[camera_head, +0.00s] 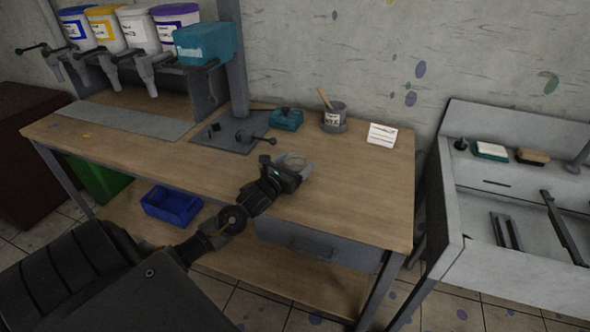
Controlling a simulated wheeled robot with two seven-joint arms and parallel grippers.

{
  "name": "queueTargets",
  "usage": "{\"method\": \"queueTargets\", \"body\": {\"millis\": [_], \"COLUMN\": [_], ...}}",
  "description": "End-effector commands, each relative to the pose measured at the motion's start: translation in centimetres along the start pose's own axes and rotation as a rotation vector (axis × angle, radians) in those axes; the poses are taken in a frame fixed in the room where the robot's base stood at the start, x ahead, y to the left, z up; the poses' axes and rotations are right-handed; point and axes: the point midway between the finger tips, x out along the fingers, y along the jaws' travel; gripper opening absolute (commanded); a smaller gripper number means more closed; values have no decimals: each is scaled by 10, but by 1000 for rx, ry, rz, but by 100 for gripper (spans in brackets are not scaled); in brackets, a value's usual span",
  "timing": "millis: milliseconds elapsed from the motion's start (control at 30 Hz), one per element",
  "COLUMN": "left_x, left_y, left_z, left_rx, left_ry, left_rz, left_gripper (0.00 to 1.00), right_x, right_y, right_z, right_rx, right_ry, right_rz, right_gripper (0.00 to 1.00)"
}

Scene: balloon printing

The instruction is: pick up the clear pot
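The clear pot (293,160) looks like a small, round, see-through vessel on the wooden workbench, near the bench's front middle. My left gripper (288,172) reaches in from the lower left and is right at the pot, its dark body covering the pot's near side. The fingers are small and dark here, so I cannot tell whether they touch the pot or are closed on it. My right gripper is not in view.
Behind the pot stand a grey pot with a brush (334,117), a teal box (286,119) and a white card (382,135). A press-like stand (236,137) is to the left. The bench top (365,190) right of the pot is clear. A sink (520,220) stands at right.

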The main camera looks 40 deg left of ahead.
Motion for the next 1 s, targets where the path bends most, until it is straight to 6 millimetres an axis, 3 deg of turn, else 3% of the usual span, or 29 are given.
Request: {"method": "queueTargets", "body": {"millis": [33, 267, 667, 833, 1000], "left_x": [0, 0, 0, -1, -22], "left_y": [0, 0, 0, 2, 31], "left_z": [0, 0, 7, 34, 75], "left_rx": [0, 0, 1, 5, 13], "left_ry": [0, 0, -2, -4, -2], "left_rz": [0, 0, 0, -1, -2], "left_gripper": [72, 42, 41, 41, 41], "right_x": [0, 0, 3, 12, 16], "right_y": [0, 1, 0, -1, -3], "right_z": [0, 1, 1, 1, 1], "right_rx": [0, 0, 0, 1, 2], "right_ry": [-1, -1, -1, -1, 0], "right_rz": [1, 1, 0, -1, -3], "right_gripper": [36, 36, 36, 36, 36]}}
